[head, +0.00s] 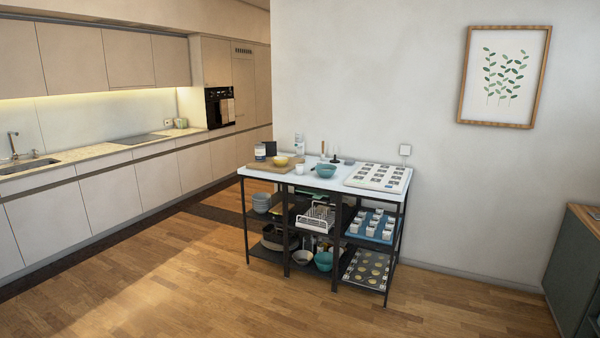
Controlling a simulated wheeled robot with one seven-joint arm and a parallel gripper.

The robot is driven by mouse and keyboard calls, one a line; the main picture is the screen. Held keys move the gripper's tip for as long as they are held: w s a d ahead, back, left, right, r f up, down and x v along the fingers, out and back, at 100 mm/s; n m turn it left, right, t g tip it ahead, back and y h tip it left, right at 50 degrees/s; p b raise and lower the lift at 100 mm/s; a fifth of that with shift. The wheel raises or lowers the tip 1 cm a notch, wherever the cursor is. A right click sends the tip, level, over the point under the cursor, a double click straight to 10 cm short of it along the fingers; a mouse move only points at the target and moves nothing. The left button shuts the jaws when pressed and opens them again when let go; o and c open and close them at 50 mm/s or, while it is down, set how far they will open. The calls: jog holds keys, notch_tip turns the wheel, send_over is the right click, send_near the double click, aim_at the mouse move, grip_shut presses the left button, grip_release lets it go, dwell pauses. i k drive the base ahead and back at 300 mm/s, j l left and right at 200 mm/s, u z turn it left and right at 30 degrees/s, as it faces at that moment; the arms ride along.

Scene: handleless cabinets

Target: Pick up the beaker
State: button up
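I cannot tell for sure which thing is the beaker. A small white cup-like vessel (300,168) stands upright on the white top of the shelf table (342,176), between a yellow bowl (281,161) and a teal bowl (325,171). A pale, clear-looking container (299,144) stands behind it near the wall. A jar with a dark label (260,152) stands at the left end of the top. All are small and far away. My gripper is not in view.
A large white tray with small cards (377,176) covers the table's right end. The lower shelves hold bowls, a wire rack (317,217) and a blue tray (373,225). Wooden floor (190,285) is clear in front. Kitchen cabinets line the left; a dark cabinet (575,265) stands right.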

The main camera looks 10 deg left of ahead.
aim_at(299, 168)
jog(key=i+j+u, duration=0.45)
jog(key=i, duration=0.25)
jog(key=i+u, duration=0.7)
jog(key=i, duration=1.7)
jog(key=i+u, duration=0.15)
jog(key=i, duration=1.35)
jog(key=i+z, duration=0.5)
jog(key=i+j+z, duration=0.2)
jog(key=i+z, duration=0.25)
jog(key=i+j+z, duration=0.1)
jog(key=i+z, duration=0.35)
jog(key=i+j+z, duration=0.25)
jog(key=z, duration=0.2)
jog(key=i, duration=0.1)
